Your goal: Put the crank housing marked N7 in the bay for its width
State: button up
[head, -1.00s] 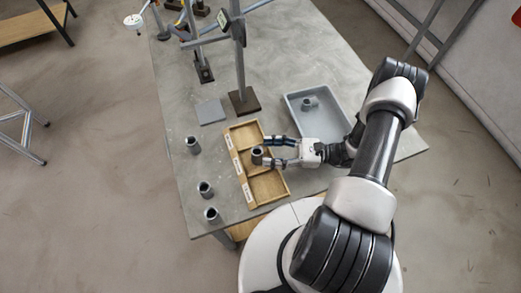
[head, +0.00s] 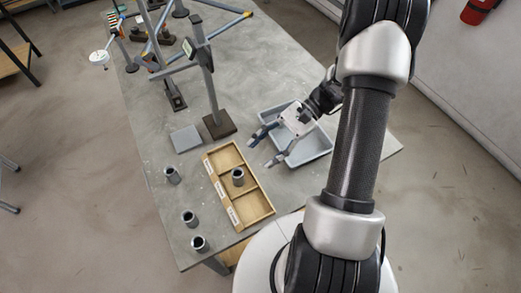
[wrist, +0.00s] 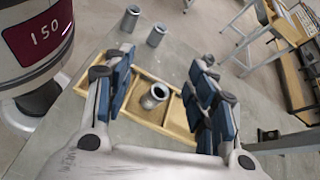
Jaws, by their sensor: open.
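A grey, hollow crank housing (head: 238,177) stands upright in the middle bay of the wooden three-bay tray (head: 273,211). The same housing shows in the wrist view (wrist: 155,96), its open bore facing up. No N7 mark is readable on it. The bays carry small white labels on their left edge, too small to read. My gripper (head: 259,154) is open and empty, above and to the right of the tray, clear of the housing. In the wrist view my two fingers (wrist: 163,62) are spread wide.
More grey housings stand on the table left of the wooden tray: one upper (head: 172,175), one lower (head: 189,218), one near the front edge (head: 200,244). A grey bin (head: 318,150) lies partly behind my gripper. A grey plate (head: 186,139) and a stand (head: 219,124) are farther back.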

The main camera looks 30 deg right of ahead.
jog(key=s+a+r+n+t+h, duration=0.2)
jog(key=s+r+n+h, duration=0.3)
jog(key=r, duration=0.5)
jog(key=s+a+r+n+t+h, duration=0.3)
jog(key=s+a+r+n+h, duration=0.2)
jog(key=r+n, duration=0.4)
jog(key=s+r+h, duration=0.1)
jog(key=h, duration=0.1)
jog(key=shift+a+t+h, duration=0.3)
jog(key=shift+f, duration=0.1)
notch_tip(320, 180, down, 2)
jog(key=b, duration=0.2)
jog(key=shift+s+f+b, duration=0.1)
jog(key=shift+f+b, duration=0.05)
jog(key=shift+b, duration=0.15)
